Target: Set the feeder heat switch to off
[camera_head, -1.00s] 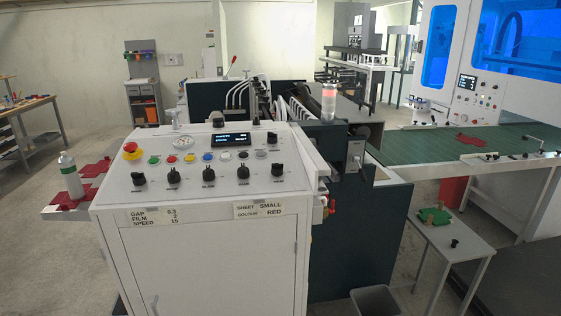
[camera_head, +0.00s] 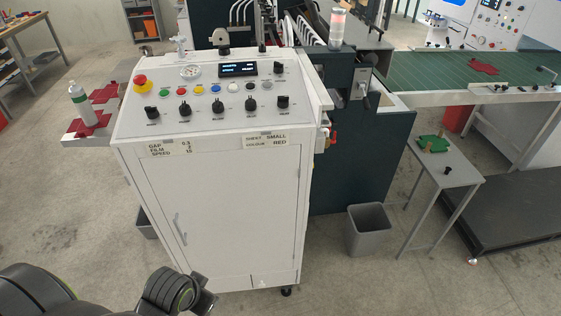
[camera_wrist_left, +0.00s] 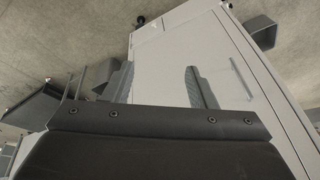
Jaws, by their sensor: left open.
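The white control panel (camera_head: 215,118) has a row of black knobs on its sloped top: one at the left (camera_head: 152,113), one at the right (camera_head: 282,101), and several between. Another black knob (camera_head: 278,69) sits higher on the right. Their labels are too small to read, so I cannot tell which is the feeder heat switch or how it is set. My left gripper (camera_wrist_left: 160,86) is open and empty in the left wrist view, facing the cabinet door. In the head view my left arm is low at the bottom, well below the panel. My right gripper is not in view.
The panel also carries a red emergency button (camera_head: 143,84), coloured buttons, a gauge and a lit display (camera_head: 238,69). The cabinet door (camera_head: 215,215) has a handle. A grey bin (camera_head: 368,232) and small table (camera_head: 440,175) stand right. Floor in front is clear.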

